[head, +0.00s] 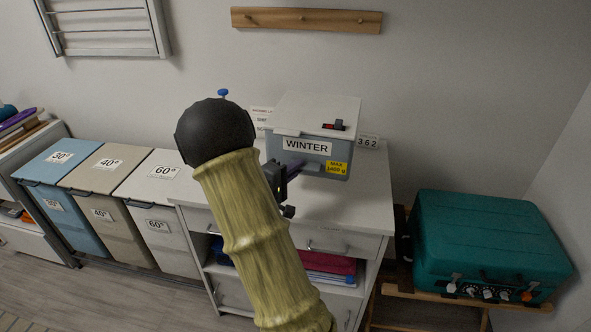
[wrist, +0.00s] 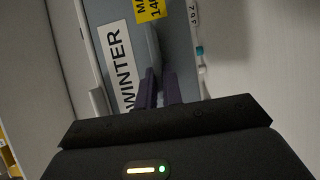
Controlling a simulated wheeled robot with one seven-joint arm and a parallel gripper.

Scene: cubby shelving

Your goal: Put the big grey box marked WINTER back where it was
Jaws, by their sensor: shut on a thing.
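The big grey box marked WINTER (head: 318,166) has a pale lid with a small black and red piece on it and a yellow MAX label on its front. It is at the white cabinet top (head: 365,208), near the wall; whether it rests on the top or hangs just above is unclear. My gripper (head: 292,168) is at the box's front, partly hidden behind my arm. In the wrist view the box (wrist: 176,30) is turned sideways, and my gripper's purple fingers (wrist: 158,90) are shut on a grey handle-like part of its front.
A 362 card (head: 368,143) and another lettered card (head: 262,114) are behind the box. Lidded bins marked 30°, 40° and 60° (head: 160,172) stand to the left. A teal case (head: 495,235) sits on a low wooden stand at right. The cabinet's front right top is clear.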

